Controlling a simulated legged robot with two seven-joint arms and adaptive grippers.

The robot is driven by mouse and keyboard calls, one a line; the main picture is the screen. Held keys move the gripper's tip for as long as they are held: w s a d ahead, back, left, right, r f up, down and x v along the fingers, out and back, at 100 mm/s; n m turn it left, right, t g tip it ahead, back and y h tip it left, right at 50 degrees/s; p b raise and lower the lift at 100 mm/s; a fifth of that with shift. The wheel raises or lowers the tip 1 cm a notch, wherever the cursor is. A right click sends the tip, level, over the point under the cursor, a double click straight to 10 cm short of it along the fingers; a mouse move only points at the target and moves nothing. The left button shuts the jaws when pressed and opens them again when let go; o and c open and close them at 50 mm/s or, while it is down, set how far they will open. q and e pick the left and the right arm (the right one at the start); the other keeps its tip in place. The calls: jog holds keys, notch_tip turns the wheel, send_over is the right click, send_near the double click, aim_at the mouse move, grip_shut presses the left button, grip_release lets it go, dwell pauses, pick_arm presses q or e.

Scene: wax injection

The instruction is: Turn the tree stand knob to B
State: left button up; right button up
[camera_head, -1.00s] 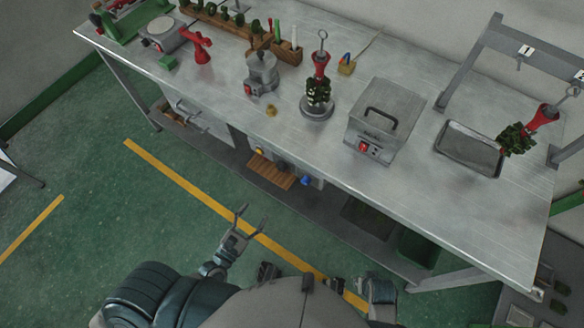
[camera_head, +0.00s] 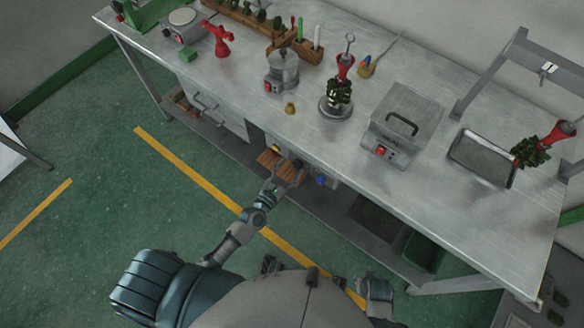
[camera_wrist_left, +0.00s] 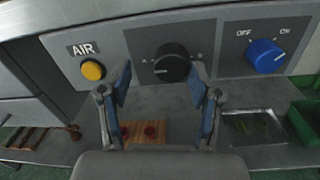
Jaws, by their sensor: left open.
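The black knob (camera_wrist_left: 172,62) is on the grey front panel in the left wrist view, between the yellow button and the blue knob. A small letter A is to its left; other markings are too small or hidden to read. My left gripper (camera_wrist_left: 158,88) is open and empty, its blue-padded fingers pointing at the panel below and around the knob, with the knob nearer the right finger. I cannot tell whether it touches. In the head view my left gripper (camera_head: 286,173) is at the panel under the table edge.
The yellow AIR button (camera_wrist_left: 93,70) is left of the black knob, and the blue OFF/ON knob (camera_wrist_left: 264,55) is right of it. A wooden board (camera_wrist_left: 146,131) lies below. The metal table (camera_head: 330,165) overhangs the panel and carries a stand with a dark wax tree (camera_head: 338,93).

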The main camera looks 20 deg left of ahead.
pick_arm(q)
jog(key=shift+w+d, duration=0.1)
jog(key=shift+d, duration=0.2)
jog(key=shift+d+r, duration=0.1)
jog(key=shift+d, duration=0.8)
jog(key=c, duration=0.5)
jog(key=shift+d, duration=0.1)
jog(key=c, duration=0.5)
jog(key=shift+c, duration=0.7)
jog(key=shift+a, duration=0.7)
jog(key=shift+a+f, duration=0.1)
jog(key=shift+f, duration=0.1)
jog(key=shift+d, duration=0.4)
jog(key=shift+a, duration=0.15)
pick_arm(e)
jog(key=shift+d+f, duration=0.1)
jog(key=shift+d, duration=0.45)
